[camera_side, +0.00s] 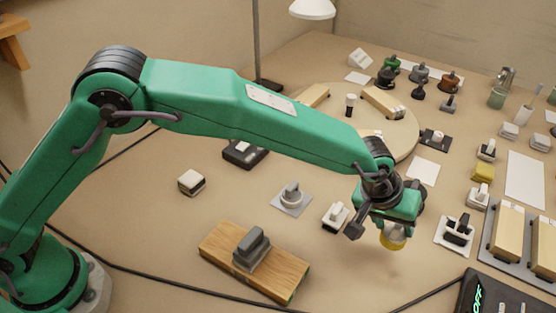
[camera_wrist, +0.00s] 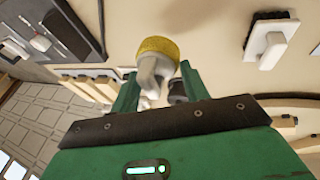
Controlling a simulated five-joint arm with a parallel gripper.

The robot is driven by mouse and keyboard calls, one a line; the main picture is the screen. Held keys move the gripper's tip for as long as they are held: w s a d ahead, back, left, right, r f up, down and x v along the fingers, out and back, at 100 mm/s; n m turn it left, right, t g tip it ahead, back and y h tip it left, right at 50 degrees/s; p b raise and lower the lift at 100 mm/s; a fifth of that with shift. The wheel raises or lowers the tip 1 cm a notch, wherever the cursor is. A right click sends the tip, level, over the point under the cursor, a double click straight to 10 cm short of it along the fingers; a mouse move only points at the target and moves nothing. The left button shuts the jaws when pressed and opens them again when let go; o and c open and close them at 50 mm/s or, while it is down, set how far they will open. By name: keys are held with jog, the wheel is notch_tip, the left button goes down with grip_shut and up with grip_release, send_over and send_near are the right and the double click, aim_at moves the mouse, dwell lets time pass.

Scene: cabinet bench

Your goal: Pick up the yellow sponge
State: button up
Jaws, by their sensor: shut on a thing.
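My gripper (camera_side: 396,212) is at the centre right in the side view, pointing down. It is shut on a round yellow sponge (camera_side: 393,236) with a pale grip. In the wrist view the yellow sponge (camera_wrist: 158,46) sits beyond the green fingers (camera_wrist: 158,80), which close on its pale grip. The sponge hangs below the fingers and looks a little above the table; the exact gap is hard to tell. Another small yellow block (camera_side: 482,172) lies on the table to the right.
A white-gripped block (camera_side: 336,217) stands just left of my gripper, and a dark switch on a white plate (camera_side: 457,232) to its right. A wooden board (camera_side: 215,243) with a grey handle lies front left. A round wooden disc (camera_side: 405,130) is behind.

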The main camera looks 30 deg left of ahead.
jog(key=s+d+r, duration=0.2)
jog(key=s+r, duration=0.2)
jog(key=s, duration=0.3)
jog(key=shift+r, duration=0.15)
dwell(0.4)
